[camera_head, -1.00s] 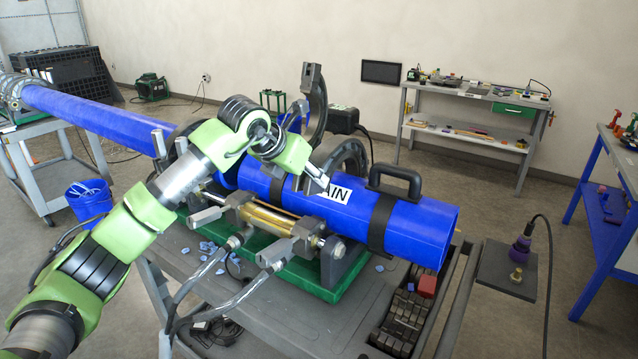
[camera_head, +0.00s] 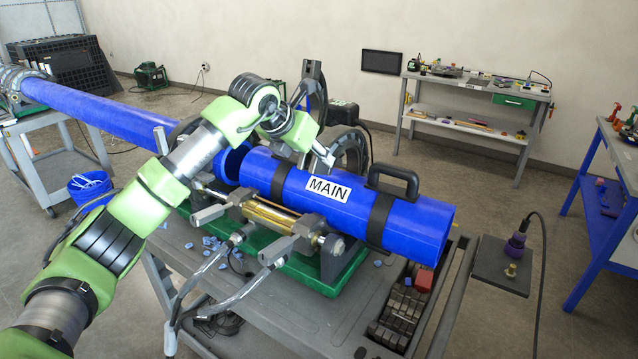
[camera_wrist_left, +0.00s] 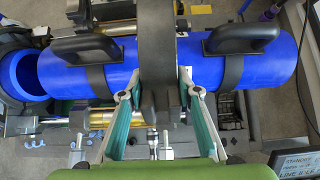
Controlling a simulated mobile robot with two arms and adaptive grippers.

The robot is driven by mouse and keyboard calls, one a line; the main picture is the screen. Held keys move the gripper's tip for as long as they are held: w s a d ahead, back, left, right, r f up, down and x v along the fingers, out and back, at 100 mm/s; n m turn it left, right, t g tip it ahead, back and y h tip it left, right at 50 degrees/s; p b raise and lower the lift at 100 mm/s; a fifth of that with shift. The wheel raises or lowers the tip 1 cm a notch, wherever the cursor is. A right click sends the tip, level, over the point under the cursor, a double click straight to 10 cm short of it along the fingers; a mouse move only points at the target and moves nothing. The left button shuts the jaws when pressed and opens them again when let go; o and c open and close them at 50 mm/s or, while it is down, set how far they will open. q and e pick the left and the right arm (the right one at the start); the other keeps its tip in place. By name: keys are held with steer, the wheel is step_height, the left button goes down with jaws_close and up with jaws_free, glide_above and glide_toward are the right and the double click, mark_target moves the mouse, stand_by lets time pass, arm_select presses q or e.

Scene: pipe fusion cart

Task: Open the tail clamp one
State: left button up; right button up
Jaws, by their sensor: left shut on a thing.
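The blue pipe marked MAIN (camera_head: 405,225) lies in the fusion machine on the cart. A black curved clamp half (camera_head: 355,143) stands behind it, tilted back, beside my left gripper (camera_head: 318,160). In the left wrist view, my left gripper (camera_wrist_left: 157,88) is shut on this clamp half (camera_wrist_left: 157,45), one finger on each side. I take it for tail clamp one, though no label on it shows. Another black clamp half (camera_head: 312,85) stands upright farther left. The fingertips' exact contact is partly hidden in the head view. My right gripper is not in view.
Black handles, one of them (camera_head: 394,180), stand on the pipe. Brass rods (camera_head: 268,215) and metal fittings are in front of it. A dark tray of blocks (camera_head: 402,305) is at the cart's right. A workbench (camera_head: 470,95) stands at the back wall.

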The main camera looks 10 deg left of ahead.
mark_target(329, 138)
arm_select(q)
steer(key=r+p, duration=0.1)
steer(key=w+r+p, duration=0.2)
steer(key=r, duration=0.1)
steer(key=shift+w+d+r, duration=0.1)
steer(key=shift+w+d, duration=0.1)
steer(key=shift+d, duration=0.2)
steer(key=shift+w+r+p, duration=0.15)
steer(key=shift+w+p, duration=0.1)
steer(key=shift+p, duration=0.2)
steer(key=shift+w+d, duration=0.1)
steer(key=shift+w, duration=0.05)
